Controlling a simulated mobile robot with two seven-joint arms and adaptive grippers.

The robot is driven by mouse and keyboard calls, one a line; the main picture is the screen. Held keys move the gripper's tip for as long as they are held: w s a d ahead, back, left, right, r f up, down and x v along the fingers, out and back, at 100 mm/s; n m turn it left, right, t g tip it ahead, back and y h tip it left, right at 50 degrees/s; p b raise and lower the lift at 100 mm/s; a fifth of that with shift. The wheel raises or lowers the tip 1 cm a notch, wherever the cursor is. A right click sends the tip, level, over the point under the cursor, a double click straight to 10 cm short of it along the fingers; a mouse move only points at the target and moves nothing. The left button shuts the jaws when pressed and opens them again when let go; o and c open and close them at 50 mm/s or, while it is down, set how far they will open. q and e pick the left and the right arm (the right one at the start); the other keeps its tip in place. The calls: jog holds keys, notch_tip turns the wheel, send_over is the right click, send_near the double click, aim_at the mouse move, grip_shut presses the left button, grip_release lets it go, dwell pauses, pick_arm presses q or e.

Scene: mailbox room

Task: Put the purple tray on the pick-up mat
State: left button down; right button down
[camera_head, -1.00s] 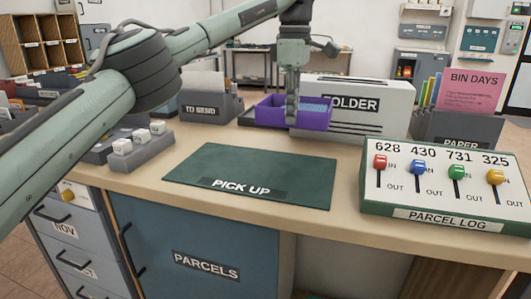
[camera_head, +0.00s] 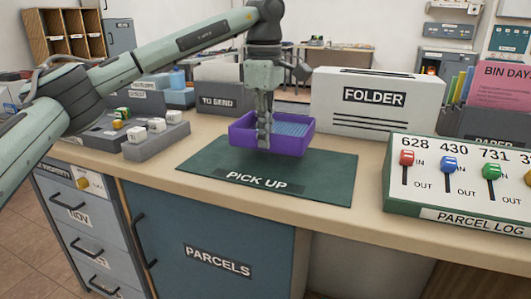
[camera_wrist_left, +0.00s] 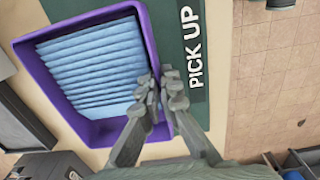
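The purple tray (camera_head: 298,144) holds a row of light blue, envelope-like sheets (camera_head: 290,128). My left gripper (camera_head: 264,142) points down and is shut on the tray's near wall, one finger on each side. The left wrist view also shows the gripper (camera_wrist_left: 161,88) on the wall of the tray (camera_wrist_left: 62,99). The tray looks level over the back part of the dark green pick-up mat (camera_head: 325,180); I cannot tell whether it touches it. The mat's front part with its PICK UP label is bare. My right gripper is not in view.
A white folder box (camera_head: 375,105) stands behind the mat to the right. The parcel log board (camera_head: 460,185) with coloured sliders is at right. A grey block holder (camera_head: 156,139) is left of the mat, and a TO SEND box (camera_head: 222,97) stands behind.

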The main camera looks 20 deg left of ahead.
pick_arm(q)
notch_tip(320, 180, down, 4)
jog(key=shift+r, duration=0.25)
jog(key=shift+f, duration=0.15)
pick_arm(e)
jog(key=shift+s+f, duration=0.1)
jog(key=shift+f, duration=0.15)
pick_arm(q)
jog(key=c, duration=1.7)
grip_release()
jog(key=shift+f, duration=0.15)
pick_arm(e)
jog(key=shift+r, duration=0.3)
